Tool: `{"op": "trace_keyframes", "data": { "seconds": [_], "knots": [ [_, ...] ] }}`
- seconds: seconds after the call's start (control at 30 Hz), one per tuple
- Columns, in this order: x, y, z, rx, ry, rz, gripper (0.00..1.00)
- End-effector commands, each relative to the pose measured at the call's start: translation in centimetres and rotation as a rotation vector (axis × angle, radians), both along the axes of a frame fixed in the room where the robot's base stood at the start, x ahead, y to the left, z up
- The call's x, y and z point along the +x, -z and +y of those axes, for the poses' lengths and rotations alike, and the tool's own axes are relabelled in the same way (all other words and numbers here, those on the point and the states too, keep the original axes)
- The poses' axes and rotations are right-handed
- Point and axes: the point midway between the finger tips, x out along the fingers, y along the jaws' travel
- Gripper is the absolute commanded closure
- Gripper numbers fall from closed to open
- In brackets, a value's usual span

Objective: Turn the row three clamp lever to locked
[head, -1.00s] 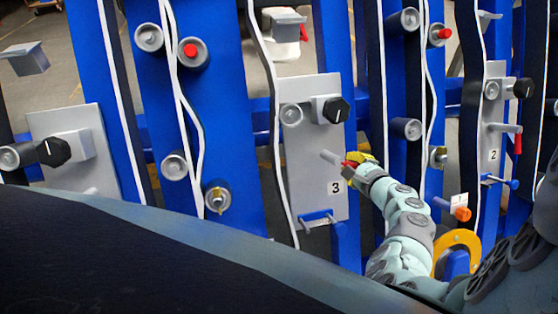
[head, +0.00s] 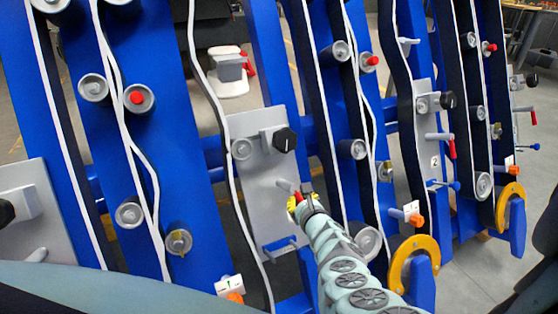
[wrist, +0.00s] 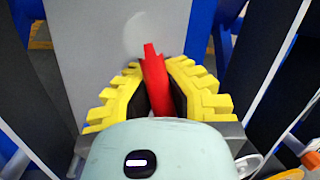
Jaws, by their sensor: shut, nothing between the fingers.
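The row three clamp lever is a grey post with a red handle (head: 297,194) on a grey panel (head: 255,218), left of centre in the head view. The handle points right and slightly down. My gripper (head: 294,204), with yellow fingers, is at the handle's end and covers part of the panel. In the wrist view the red handle (wrist: 154,85) runs up between the yellow, stepped fingers of my gripper (wrist: 153,70). The fingers are shut without a grip on it. I cannot tell whether they touch it.
A black knob (head: 284,139) sits above the lever and a blue T-handle (head: 280,244) below it. Blue uprights with rollers and white strips stand either side. The row two panel (head: 424,118) with its red-handled lever (head: 452,149) is to the right.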

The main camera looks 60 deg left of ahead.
Motion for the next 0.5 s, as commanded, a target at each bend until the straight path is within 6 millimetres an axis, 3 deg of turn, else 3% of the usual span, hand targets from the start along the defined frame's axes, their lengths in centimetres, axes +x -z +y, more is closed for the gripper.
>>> {"op": "trace_keyframes", "data": {
  "seconds": [0.5],
  "knots": [
    [-1.44,-0.08,0.45,0.041,0.11,0.208,1.0]
  ]
}}
